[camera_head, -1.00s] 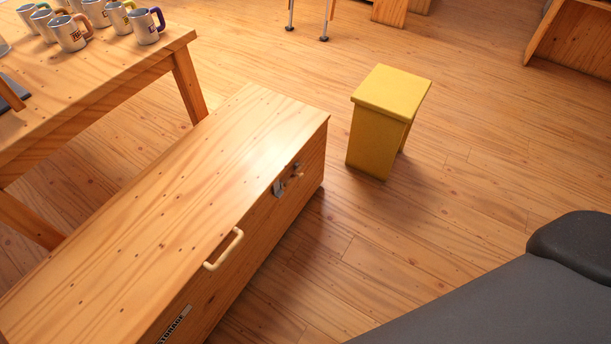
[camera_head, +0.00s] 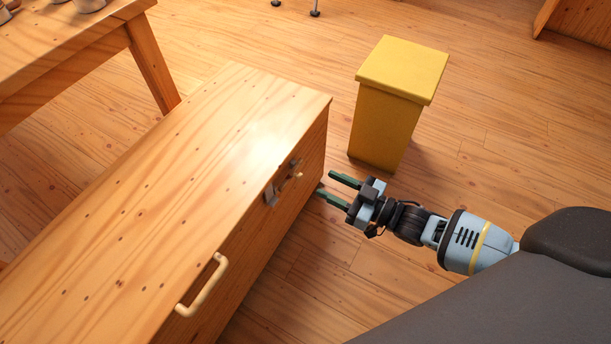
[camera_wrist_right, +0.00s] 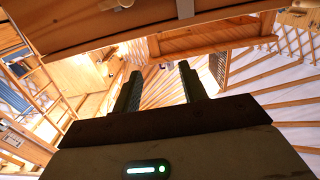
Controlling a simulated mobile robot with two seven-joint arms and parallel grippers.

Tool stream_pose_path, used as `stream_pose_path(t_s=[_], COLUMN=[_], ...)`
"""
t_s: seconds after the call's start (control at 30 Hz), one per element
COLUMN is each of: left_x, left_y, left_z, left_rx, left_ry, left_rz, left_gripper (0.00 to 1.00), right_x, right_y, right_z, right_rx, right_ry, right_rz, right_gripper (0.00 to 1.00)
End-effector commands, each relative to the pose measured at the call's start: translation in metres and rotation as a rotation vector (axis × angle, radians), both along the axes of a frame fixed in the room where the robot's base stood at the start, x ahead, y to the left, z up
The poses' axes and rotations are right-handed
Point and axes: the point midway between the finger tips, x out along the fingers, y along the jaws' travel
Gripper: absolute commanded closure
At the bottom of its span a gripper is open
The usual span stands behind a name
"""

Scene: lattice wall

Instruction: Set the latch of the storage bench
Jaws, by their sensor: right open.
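The storage bench (camera_head: 150,190) is a long wooden chest with its lid down. A cream handle (camera_head: 205,287) sits on the front, nearer to me. My right gripper (camera_head: 337,187) is open and empty, a little right of the latch and apart from the bench front. Its two fingers also show in the right wrist view (camera_wrist_right: 160,88). My left gripper is not in view.
A wooden table (camera_head: 75,55) with mugs (camera_head: 88,4) is at the upper left.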

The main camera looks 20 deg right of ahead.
Motion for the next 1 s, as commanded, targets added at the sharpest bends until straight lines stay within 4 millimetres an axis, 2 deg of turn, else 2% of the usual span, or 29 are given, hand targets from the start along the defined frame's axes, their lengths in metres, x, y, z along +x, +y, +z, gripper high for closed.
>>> stream_pose_path(t_s=[0.03,0.3,0.43,0.77,1.0], left_x=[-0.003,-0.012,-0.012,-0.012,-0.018], left_y=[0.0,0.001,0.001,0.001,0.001], left_z=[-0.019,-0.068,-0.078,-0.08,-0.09], left_rx=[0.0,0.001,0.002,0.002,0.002], left_ry=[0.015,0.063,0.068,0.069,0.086], left_rz=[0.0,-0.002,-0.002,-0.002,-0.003], left_gripper=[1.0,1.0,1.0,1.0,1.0], right_x=[-0.001,0.015,0.019,0.025,0.05], right_y=[-0.001,-0.014,-0.017,-0.015,0.005], right_z=[-0.028,-0.079,-0.087,-0.086,-0.088], right_rx=[0.0,0.0,0.002,0.003,0.003], right_ry=[0.017,0.013,0.008,0.005,0.003], right_rz=[0.004,0.012,0.015,0.015,0.015], right_gripper=[0.58,0.58,0.58,0.58,0.58])
